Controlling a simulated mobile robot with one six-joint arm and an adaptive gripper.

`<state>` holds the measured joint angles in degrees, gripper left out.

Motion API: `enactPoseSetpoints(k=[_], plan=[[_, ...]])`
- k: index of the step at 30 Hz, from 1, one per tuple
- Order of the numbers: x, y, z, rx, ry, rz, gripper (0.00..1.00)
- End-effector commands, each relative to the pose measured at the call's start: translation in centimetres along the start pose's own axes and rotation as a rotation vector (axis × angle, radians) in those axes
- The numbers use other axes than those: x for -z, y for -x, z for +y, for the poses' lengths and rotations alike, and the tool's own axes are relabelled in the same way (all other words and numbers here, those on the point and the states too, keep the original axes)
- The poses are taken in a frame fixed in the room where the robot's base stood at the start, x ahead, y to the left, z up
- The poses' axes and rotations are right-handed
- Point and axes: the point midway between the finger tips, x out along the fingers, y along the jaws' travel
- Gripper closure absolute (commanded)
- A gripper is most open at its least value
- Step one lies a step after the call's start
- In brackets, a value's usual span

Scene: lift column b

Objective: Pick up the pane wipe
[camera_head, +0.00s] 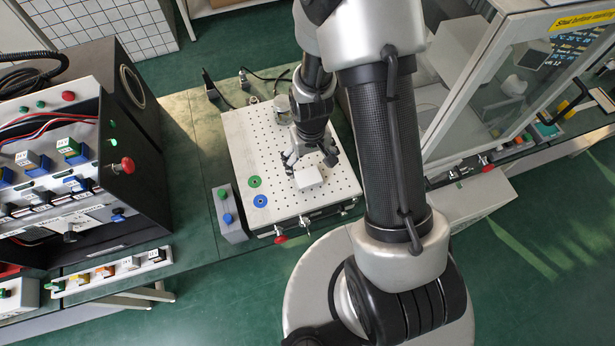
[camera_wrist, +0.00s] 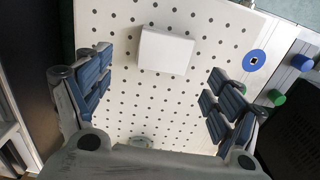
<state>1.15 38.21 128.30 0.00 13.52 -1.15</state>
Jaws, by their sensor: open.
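A small plain white block (camera_head: 308,178), which I take to be the pane wipe, lies on the white perforated board (camera_head: 250,150). In the wrist view the block (camera_wrist: 166,51) sits ahead of my gripper (camera_wrist: 160,78), near the middle between the fingers. My gripper (camera_head: 311,158) points down at the board beside the block in the head view. Its dark blue padded fingers are wide apart, with nothing between them held. The block's underside is hidden.
A blue ring marker (camera_head: 260,201) and a green one (camera_head: 255,182) are on the board's left. A grey button box (camera_head: 229,213) stands beside it. A black control rack (camera_head: 140,150) is at left; a glass-fronted cabinet (camera_head: 510,90) is at right.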

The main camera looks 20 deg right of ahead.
Motion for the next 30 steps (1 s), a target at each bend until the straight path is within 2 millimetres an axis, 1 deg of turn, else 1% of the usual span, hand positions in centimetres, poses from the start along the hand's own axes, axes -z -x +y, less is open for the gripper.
enactPoseSetpoints(k=[1, 2, 8, 15, 18, 26, 30], plan=[[0.0, -0.8, 0.0, 0.0, 0.0, -0.002, 0.15], [0.0, -1.1, 0.0, 0.0, 0.0, -0.001, 0.15], [-0.1, -2.2, -0.1, 0.0, 0.001, -0.001, 0.15], [-0.2, -5.8, -0.7, 0.0, 0.0, -0.002, 0.15], [-0.1, -6.6, -0.7, 0.0, 0.0, 0.0, 0.15], [-0.1, -6.8, -0.7, 0.0, 0.0, 0.001, 0.15], [-0.1, -6.8, -0.7, 0.0, 0.0, 0.001, 0.24]])
